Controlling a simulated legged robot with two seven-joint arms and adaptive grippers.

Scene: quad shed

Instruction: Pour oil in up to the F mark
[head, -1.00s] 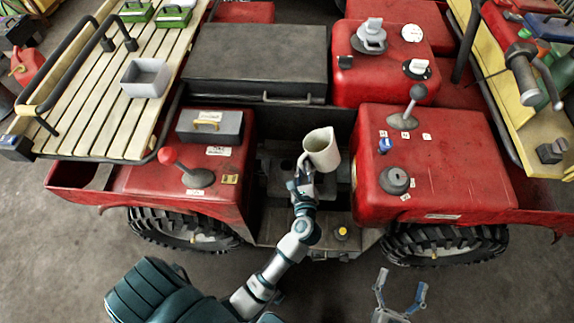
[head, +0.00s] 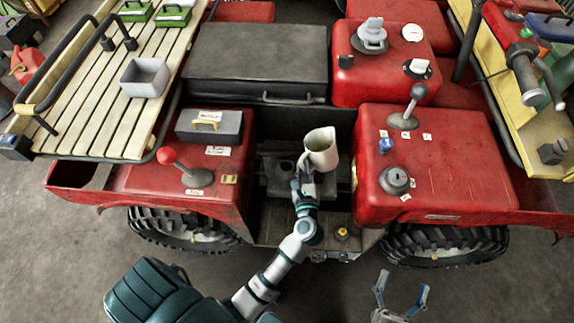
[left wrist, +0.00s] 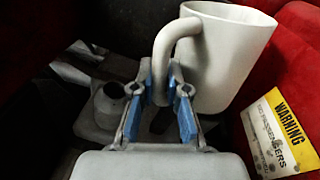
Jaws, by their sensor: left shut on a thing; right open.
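A cream jug (head: 321,150) is held upright above the recess in the middle of the red vehicle. My left gripper (head: 303,178) is shut on the jug's handle; in the left wrist view the blue-padded fingers (left wrist: 172,95) close around the handle of the jug (left wrist: 228,55). The grey engine part (head: 280,178) with a round filler opening (head: 287,167) lies just left of the jug and lower. That opening also shows in the left wrist view (left wrist: 110,98). The jug's contents and any F mark are not visible. My right gripper (head: 402,285) is open and empty at the lower right.
Red bodywork flanks the recess, with a red-knobbed lever (head: 180,167) at left and a grey-knobbed lever (head: 410,108) at right. A yellow cap (head: 342,233) sits at the front edge. A black case (head: 258,60) stands behind. A warning label (left wrist: 280,135) is beside the jug.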

